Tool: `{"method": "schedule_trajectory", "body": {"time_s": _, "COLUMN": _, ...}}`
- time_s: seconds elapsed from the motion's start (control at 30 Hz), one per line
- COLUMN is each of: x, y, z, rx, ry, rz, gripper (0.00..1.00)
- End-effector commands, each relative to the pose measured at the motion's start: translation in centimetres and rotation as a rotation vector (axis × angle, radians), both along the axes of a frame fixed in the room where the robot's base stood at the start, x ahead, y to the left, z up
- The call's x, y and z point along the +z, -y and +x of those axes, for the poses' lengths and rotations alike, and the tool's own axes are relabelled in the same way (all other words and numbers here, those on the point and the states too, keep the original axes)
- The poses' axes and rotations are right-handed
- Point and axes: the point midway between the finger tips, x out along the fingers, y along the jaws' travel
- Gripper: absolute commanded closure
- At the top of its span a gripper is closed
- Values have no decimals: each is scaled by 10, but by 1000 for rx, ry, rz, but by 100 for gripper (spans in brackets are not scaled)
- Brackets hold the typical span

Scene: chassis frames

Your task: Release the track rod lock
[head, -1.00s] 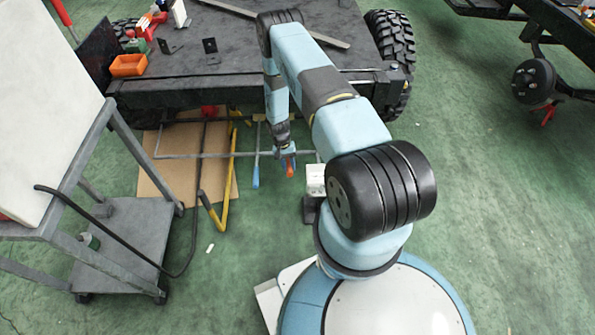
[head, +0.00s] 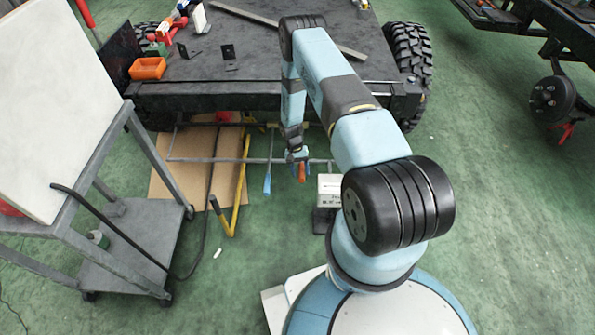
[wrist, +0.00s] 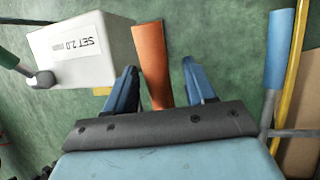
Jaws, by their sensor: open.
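An orange lever handle (wrist: 151,55) stands between the two blue fingers of my gripper (wrist: 160,75) in the wrist view. The fingers are open, with a gap visible on each side of the handle. In the head view the orange handle (head: 302,172) shows just below my gripper (head: 297,155), by the grey rod (head: 220,160) in front of the chassis. A blue-handled lever (head: 267,183) hangs to its left; its handle (wrist: 280,48) is at the right in the wrist view. I cannot tell which lever is the track rod lock.
A white box (wrist: 85,50) marked "SET 2.0" is close to the left finger in the wrist view. A yellow bar (head: 240,190) and cardboard (head: 175,190) lie left of the levers. A grey cart (head: 130,250) stands at left.

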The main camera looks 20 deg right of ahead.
Motion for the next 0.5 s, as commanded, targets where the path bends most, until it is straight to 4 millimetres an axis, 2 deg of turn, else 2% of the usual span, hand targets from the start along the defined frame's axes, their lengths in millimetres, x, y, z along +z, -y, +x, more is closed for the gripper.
{"method": "schedule_trajectory", "body": {"time_s": 0.17, "x": 7, "y": 1, "z": 2, "rx": -1, "ry": 0, "rz": 0, "gripper": 45}}
{"method": "schedule_trajectory", "body": {"time_s": 0.33, "x": 30, "y": 0, "z": 6, "rx": 1, "ry": 2, "rz": 0, "gripper": 45}}
{"method": "schedule_trajectory", "body": {"time_s": 0.5, "x": 54, "y": -1, "z": -15, "rx": 0, "ry": -1, "rz": -1, "gripper": 45}}
